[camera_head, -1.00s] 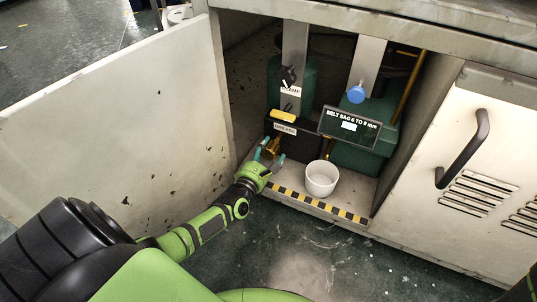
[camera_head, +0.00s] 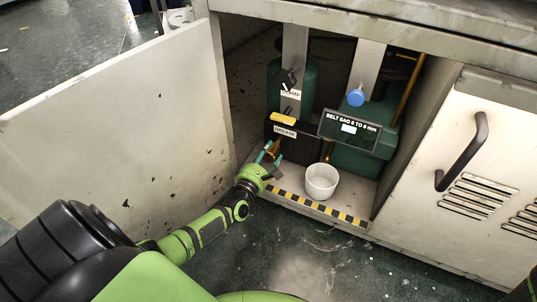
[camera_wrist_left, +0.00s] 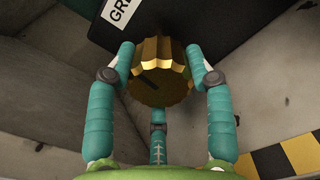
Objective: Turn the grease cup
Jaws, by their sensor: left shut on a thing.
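The grease cup (camera_wrist_left: 163,72) is a brass, ribbed knob with a dark slot mark on its face, seen close up in the left wrist view. It sits below a black block with a white label, read as GREASE in the head view (camera_head: 285,131). My left gripper (camera_wrist_left: 160,75) has its teal fingers closed on the cup, one at each side and a third below. In the head view my left gripper (camera_head: 270,156) reaches into the open cabinet, and its fingers partly hide the brass cup (camera_head: 276,148). My right gripper is not seen.
A white cup (camera_head: 321,182) stands on the cabinet floor to the right of the gripper. A striped edge (camera_head: 318,207) runs along the front. The open door (camera_head: 120,125) is at the left. A blue knob (camera_head: 356,97) and a belt sag sign (camera_head: 349,129) are above.

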